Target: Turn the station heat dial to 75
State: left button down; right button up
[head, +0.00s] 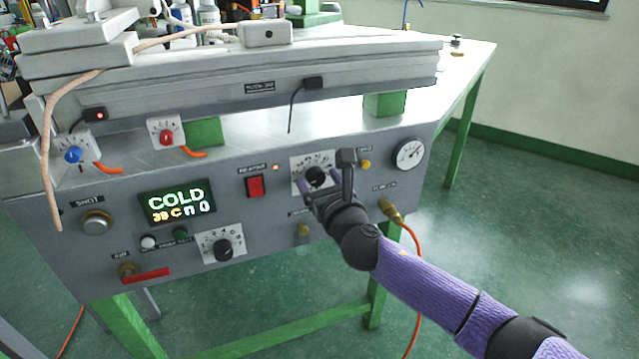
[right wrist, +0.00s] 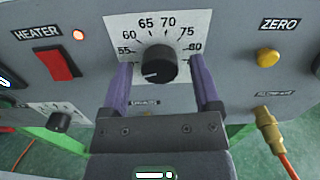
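The station heat dial is a black round knob (head: 316,176) on a white scale plate (head: 299,163) on the front panel. In the right wrist view the knob (right wrist: 157,64) sits under a scale whose marks include 55, 60, 65, 70, 75 and 80. Its white pointer line points to the lower left, below the 55 mark. My right gripper (head: 326,176) is open in front of the panel. In the right wrist view its purple fingers (right wrist: 163,85) stand on either side of the knob, with gaps visible. My left gripper is not in view.
A lit display (head: 177,202) reads COLD and a red heater switch (head: 255,187) is left of the dial. A yellow zero button (head: 365,164), a round gauge (head: 409,153) and a brass fitting with an orange hose (head: 390,210) are to the right. Another black knob (head: 223,249) is lower left.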

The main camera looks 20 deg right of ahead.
grip_shut()
